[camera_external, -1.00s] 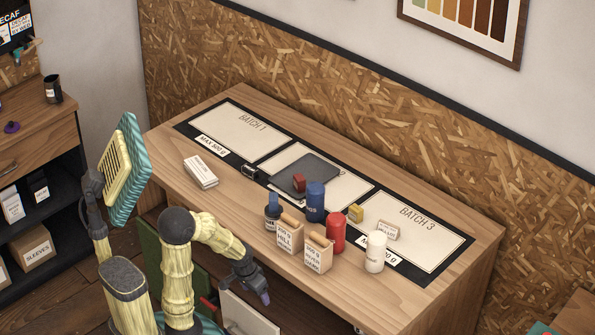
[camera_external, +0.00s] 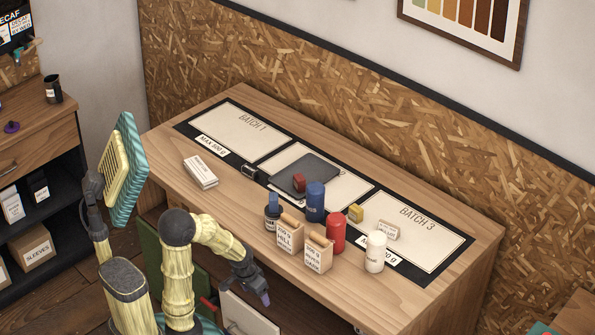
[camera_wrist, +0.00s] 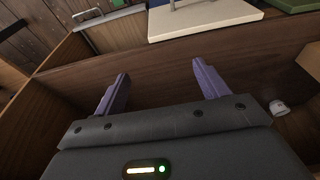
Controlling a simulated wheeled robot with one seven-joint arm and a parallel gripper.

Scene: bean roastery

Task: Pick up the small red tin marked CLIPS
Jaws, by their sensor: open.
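I cannot read the word CLIPS on anything. A small red block-like item (camera_external: 299,182) sits on the dark slab in the middle of the desk. A larger red cylinder (camera_external: 336,232) stands near the desk's front edge, beside a blue one. Which of them, if either, is the tin cannot be told. My gripper (camera_external: 264,297) hangs low in front of the desk, well away from both red things. In the wrist view its purple fingers (camera_wrist: 161,90) are spread and empty, above a brown wooden surface. No red tin shows in the wrist view.
A pale panel (camera_external: 250,318) is below my gripper. A small white round thing (camera_wrist: 280,107) lies right of my fingers.

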